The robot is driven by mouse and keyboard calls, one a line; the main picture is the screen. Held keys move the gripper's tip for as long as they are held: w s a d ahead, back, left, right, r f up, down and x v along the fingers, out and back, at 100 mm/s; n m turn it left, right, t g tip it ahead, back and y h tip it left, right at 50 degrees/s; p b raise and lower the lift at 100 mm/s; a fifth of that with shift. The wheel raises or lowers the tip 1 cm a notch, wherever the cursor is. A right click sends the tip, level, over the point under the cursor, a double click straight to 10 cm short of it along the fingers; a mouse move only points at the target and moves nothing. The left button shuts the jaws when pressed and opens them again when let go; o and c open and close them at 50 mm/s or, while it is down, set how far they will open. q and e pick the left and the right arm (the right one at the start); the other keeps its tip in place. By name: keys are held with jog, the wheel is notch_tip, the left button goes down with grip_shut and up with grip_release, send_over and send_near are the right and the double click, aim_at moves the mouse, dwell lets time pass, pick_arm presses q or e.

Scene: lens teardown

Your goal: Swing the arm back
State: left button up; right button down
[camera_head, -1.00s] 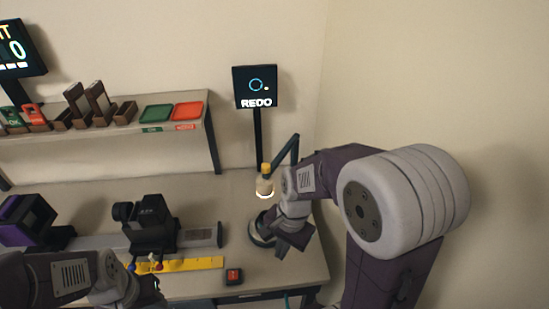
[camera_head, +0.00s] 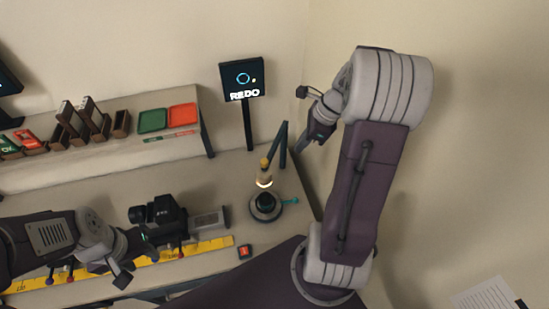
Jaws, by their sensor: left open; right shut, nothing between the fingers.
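A jointed dark-blue arm (camera_head: 282,146) stands at the right end of the bench and carries a yellow-capped head (camera_head: 264,172) with a glowing lower rim. The head hangs above a round dark base (camera_head: 265,206), from which a teal handle (camera_head: 290,201) sticks out to the right. My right gripper (camera_head: 303,145) is shut and empty, raised to the right of the jointed arm; I cannot tell the gap in depth. My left gripper (camera_head: 123,278) is open, low at the bench's front left, near the yellow ruler.
A black lens-bench carriage (camera_head: 158,217) stands on a rail left of the base. A sign reading REDO (camera_head: 242,79) stands behind. A shelf (camera_head: 100,154) holds green and red trays.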

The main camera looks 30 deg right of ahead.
jog(key=w+a+f+p, duration=0.2)
jog(key=w+a+f, duration=0.2)
jog(key=f, duration=0.5)
jog(key=shift+a, duration=1.05)
jog(key=shift+w, duration=0.15)
jog(key=shift+w, duration=0.1)
